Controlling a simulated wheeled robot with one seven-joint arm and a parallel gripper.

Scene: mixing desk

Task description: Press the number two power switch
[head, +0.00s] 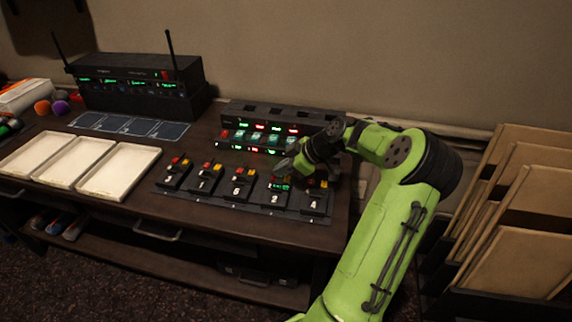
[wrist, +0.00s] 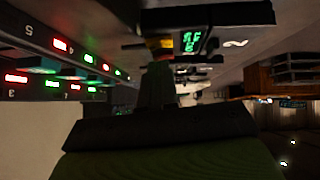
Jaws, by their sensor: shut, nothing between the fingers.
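A row of small black packs with red and yellow buttons lies on the desk. The pack marked 2 (head: 274,198) is second from the right, and its small display is lit green. In the wrist view the pack marked 2 (wrist: 222,44) shows sideways, with its green display and a yellow-red button patch. My gripper (head: 284,167) is shut and empty, just behind and above this pack. Its fingers (wrist: 158,85) point at the button side of the pack in the wrist view. I cannot tell whether they touch it. The power switch itself is not clearly made out.
A charger rack (head: 262,140) with red and green lights stands behind the packs. Other packs, such as the one marked 4 (head: 314,204), sit close on both sides. White trays (head: 120,174) and a black receiver with antennas (head: 138,92) are left. Wooden panels (head: 515,215) stand right.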

